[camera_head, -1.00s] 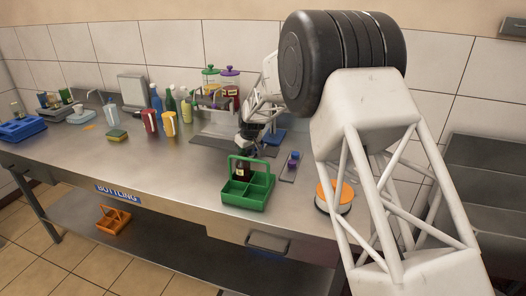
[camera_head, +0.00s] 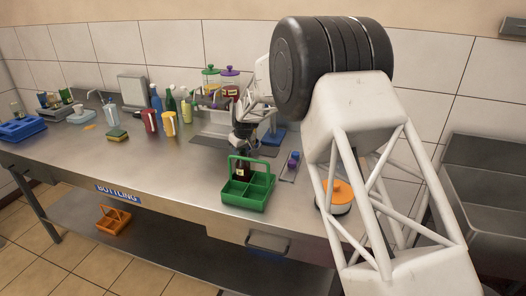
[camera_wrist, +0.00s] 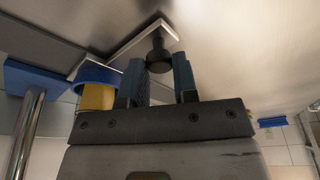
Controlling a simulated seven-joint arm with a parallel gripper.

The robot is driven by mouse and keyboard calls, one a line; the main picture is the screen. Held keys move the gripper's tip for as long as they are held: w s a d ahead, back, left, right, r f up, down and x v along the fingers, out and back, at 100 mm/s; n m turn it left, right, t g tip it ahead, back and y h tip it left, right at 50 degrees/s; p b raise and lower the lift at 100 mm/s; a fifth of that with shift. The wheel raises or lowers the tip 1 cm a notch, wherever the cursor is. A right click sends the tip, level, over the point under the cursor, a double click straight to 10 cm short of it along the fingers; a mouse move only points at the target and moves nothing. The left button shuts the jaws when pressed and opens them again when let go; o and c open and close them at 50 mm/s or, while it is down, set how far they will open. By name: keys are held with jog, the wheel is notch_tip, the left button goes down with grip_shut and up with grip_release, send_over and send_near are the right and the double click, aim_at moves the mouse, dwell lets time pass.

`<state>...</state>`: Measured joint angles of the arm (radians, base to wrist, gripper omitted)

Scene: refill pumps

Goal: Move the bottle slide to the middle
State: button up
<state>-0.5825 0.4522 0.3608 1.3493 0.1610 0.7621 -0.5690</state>
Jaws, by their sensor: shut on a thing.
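In the wrist view, the two dark fingers of my gripper (camera_wrist: 160,82) stand on either side of a black knob (camera_wrist: 158,54) and are shut on it. The knob sits at the corner of a pale, thin bar (camera_wrist: 122,43), which looks like part of the bottle slide. A yellow thing with a blue rim (camera_wrist: 97,88) is just left of the fingers. In the head view, my gripper (camera_head: 243,142) points down over the bench, behind the green caddy (camera_head: 250,190). The slide and the fingers' grip are hidden or too small to tell there.
A dark bottle (camera_head: 242,170) stands in the green caddy. A narrow plate with a blue and purple item (camera_head: 292,160) lies to its right, and a blue base (camera_head: 273,137) is behind. Jars with green and purple lids (camera_head: 229,72) stand at the back. The bench's front left is clear.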

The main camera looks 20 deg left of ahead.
jog(key=shift+a+r, duration=0.15)
jog(key=shift+a, duration=1.55)
jog(key=o, duration=0.9)
jog(key=shift+c, duration=0.2)
jog(key=w+v, duration=0.1)
jog(key=v, duration=0.6)
jog(key=shift+s+d+r, duration=0.15)
jog(key=shift+s+r, duration=0.15)
jog(key=shift+s, duration=0.25)
